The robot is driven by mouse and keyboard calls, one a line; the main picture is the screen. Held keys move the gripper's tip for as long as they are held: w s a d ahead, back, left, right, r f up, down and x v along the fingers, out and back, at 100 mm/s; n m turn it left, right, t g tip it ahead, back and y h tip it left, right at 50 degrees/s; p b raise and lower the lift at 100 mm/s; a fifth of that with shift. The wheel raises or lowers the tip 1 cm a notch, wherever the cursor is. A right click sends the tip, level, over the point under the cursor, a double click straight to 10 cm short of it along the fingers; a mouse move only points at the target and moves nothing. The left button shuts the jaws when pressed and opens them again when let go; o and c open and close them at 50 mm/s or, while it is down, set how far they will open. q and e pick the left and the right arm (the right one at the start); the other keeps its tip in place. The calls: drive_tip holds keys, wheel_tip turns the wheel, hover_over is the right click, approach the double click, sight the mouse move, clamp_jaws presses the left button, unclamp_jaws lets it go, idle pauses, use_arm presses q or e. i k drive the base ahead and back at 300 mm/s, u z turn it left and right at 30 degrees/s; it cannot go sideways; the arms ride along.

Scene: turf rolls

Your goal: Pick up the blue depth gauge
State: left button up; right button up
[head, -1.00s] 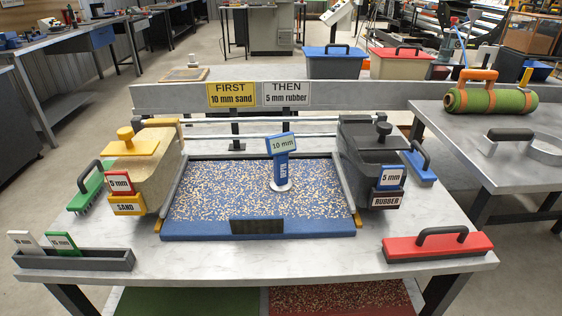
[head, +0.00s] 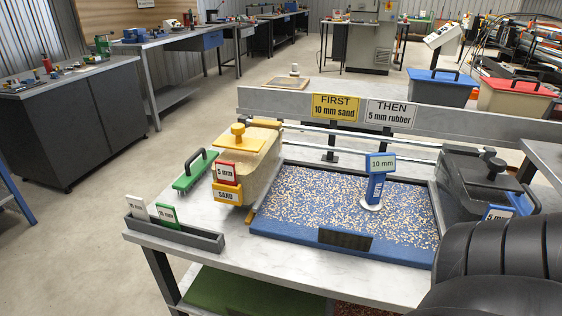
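The blue depth gauge (head: 375,183) stands upright on a white round foot in the speckled infill of the blue tray (head: 290,226). Its light top plate reads "10 mm". Nothing touches it. A dark ribbed arm part of mine fills the lower right corner of the head view and covers the right end of the table. Neither of my grippers shows in this view.
A yellow-lidded sand hopper (head: 245,160) stands left of the tray, and a dark rubber hopper (head: 475,186) stands right. A grey card holder (head: 172,233) and a green brush (head: 196,172) are at the left. A sign rail (head: 420,122) runs behind.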

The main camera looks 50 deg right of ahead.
sight(378, 165)
drive_tip(key=u, duration=0.4)
drive_tip(key=k, duration=1)
drive_tip(key=z, duration=1.9)
drive_tip(key=i, duration=0.1)
drive_tip(key=u, duration=0.65)
